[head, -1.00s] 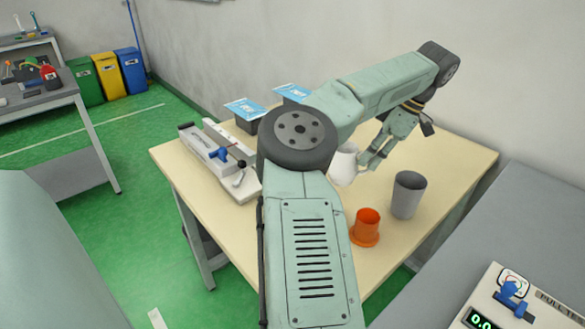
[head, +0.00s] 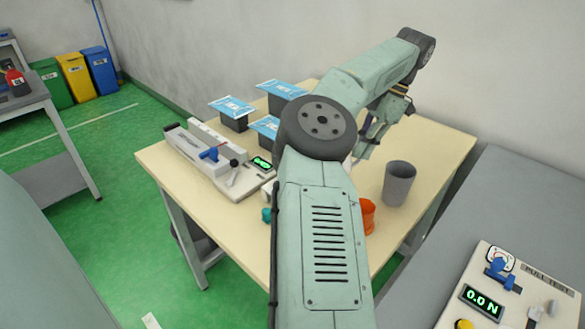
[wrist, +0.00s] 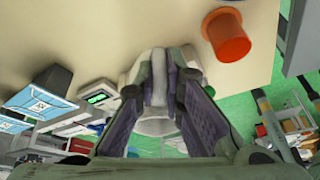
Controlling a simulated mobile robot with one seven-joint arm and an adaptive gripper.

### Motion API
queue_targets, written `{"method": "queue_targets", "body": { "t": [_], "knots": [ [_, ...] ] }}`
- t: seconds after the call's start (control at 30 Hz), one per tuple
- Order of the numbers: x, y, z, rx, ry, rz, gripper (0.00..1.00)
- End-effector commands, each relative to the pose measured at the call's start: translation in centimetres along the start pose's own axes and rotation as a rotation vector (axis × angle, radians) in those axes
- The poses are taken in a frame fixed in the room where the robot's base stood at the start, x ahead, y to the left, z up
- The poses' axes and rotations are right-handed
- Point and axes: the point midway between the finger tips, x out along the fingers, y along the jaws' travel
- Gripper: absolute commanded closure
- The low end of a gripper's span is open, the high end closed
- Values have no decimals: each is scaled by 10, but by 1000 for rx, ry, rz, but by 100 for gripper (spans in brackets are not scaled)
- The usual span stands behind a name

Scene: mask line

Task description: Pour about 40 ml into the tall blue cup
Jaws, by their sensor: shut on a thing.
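My gripper (head: 363,148) is over the table's right half. In the wrist view its fingers (wrist: 172,68) are closed on a white jug (wrist: 155,126), which shows behind and between them. In the head view only a sliver of the jug (head: 348,164) shows; my arm hides the rest. I cannot judge its tilt or see liquid. No tall blue cup shows clearly. A small teal piece (head: 266,215) shows at the left edge of my arm, mostly hidden; I cannot tell what it is.
A grey cup (head: 399,183) stands on the table (head: 430,150) at right. An orange cup (head: 368,216) is partly behind my arm; it also shows in the wrist view (wrist: 228,38). A sealing device (head: 205,160) and blue-topped boxes (head: 232,112) stand at left.

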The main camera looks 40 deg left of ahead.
Motion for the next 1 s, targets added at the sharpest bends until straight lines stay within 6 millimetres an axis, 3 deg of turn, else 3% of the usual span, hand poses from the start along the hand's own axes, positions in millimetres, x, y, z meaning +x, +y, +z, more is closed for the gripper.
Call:
{"method": "queue_targets", "body": {
  "t": [0.67, 1.0],
  "knots": [
    [-8, 1, -34, 14, -274, -16, 100],
    [-13, 2, -70, 25, -524, -21, 100]
  ]
}}
